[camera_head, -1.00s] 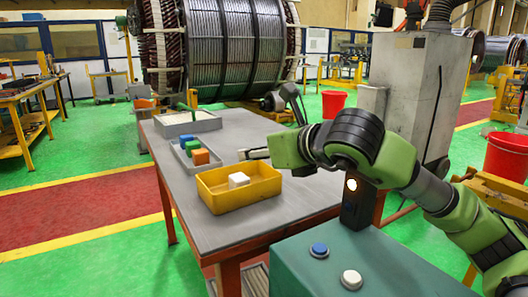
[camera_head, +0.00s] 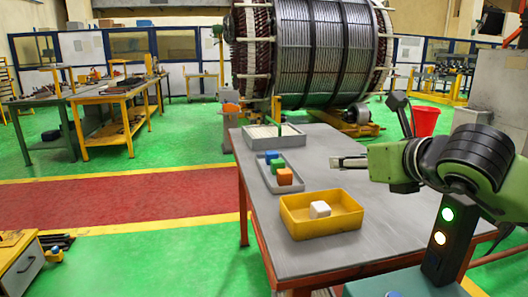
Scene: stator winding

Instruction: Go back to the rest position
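My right arm comes in from the right. Its gripper (camera_head: 350,162) points left over the grey table (camera_head: 335,255), above and behind the yellow bin (camera_head: 296,223) in the picture. Nothing shows held in it, but its finger gap is too small to judge. A white cube (camera_head: 319,209) sits in the yellow bin. A grey tray (camera_head: 291,188) behind it holds a blue cube (camera_head: 271,156), a green cube (camera_head: 277,166) and an orange cube (camera_head: 284,177). My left gripper is out of view.
A grey box (camera_head: 295,140) stands at the table's back. The large stator (camera_head: 315,50) is behind the table. Workbenches (camera_head: 110,100) stand at left; the floor between is clear.

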